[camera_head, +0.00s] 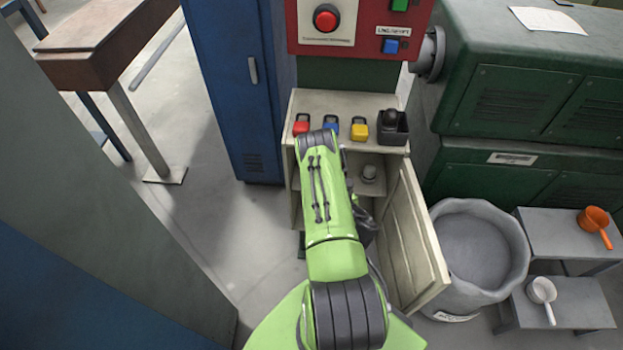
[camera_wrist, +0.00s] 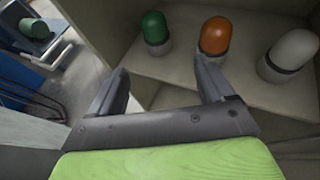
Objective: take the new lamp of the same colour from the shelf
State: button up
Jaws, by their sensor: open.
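In the wrist view a green lamp (camera_wrist: 154,27), an orange lamp (camera_wrist: 215,36) and a white lamp (camera_wrist: 293,49) stand upright in a row on the cabinet shelf (camera_wrist: 185,62), each on a grey base. My gripper (camera_wrist: 160,75) is open and empty, its fingers apart in front of the shelf. The green lamp's top and the orange lamp appear beyond the gap and right finger; the white lamp is further right.
The cabinet door (camera_head: 415,240) hangs open on the right. Red (camera_head: 301,124), blue (camera_head: 331,124) and yellow (camera_head: 359,129) padlocks and a black holder (camera_head: 392,130) stand on top. A red panel (camera_head: 350,48) is above. A grey tub (camera_head: 475,250) stands right of the door.

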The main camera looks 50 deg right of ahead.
jog(key=b+x, duration=0.2)
jog(key=x, duration=0.3)
jog(key=b+x, duration=0.1)
jog(key=x, duration=0.4)
jog(key=shift+w+a+f+b, duration=0.15)
jog(key=shift+w+b, duration=0.1)
jog(key=shift+b, duration=0.1)
jog(key=shift+w, duration=0.4)
jog(key=shift+d, duration=0.25)
jog(key=c, duration=1.1)
